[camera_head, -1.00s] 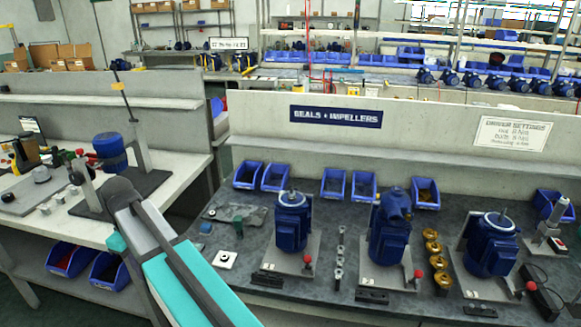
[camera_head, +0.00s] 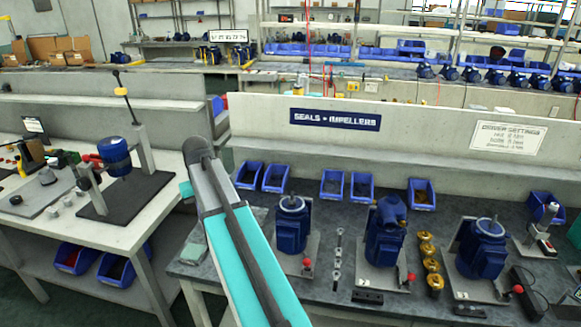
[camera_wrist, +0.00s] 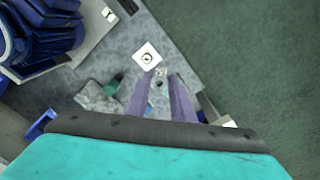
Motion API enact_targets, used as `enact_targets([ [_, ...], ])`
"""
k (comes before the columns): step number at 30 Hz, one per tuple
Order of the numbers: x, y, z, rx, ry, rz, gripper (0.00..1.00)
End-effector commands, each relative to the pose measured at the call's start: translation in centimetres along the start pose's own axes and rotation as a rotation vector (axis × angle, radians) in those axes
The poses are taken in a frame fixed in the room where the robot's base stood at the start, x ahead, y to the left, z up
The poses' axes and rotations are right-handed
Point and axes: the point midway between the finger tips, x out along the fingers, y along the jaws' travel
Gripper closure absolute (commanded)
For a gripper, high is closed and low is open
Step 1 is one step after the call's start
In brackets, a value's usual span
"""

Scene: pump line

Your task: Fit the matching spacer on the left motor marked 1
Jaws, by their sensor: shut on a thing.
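The left motor (camera_head: 291,226) is blue, with a pale disc and shaft on top, and stands upright on a grey plate on the bench. A ribbed blue motor also shows at the upper left of the wrist view (camera_wrist: 42,38). A white square with a dark ring mark (camera_wrist: 147,56) lies beyond the fingertips, apart from the motor.
Small silver parts (camera_head: 337,260) stand in a row right of the left motor. Brass parts (camera_head: 428,262) stand between the middle motor (camera_head: 386,232) and the right motor (camera_head: 482,248). Blue bins (camera_head: 275,177) line the bench's back. A green object (camera_wrist: 113,84) lies near my fingers.

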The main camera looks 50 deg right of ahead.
Motion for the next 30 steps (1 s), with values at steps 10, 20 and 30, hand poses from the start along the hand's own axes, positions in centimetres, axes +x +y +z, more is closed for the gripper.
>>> enact_targets([
  [10,-4.7,11.1,0.3,0.398,0.0,0.0,0.99],
  [20,-8.4,21.2,2.2,0.768,0.0,0.0,0.99],
  [30,-10.2,26.8,4.1,0.985,0.0,0.0,0.99],
])
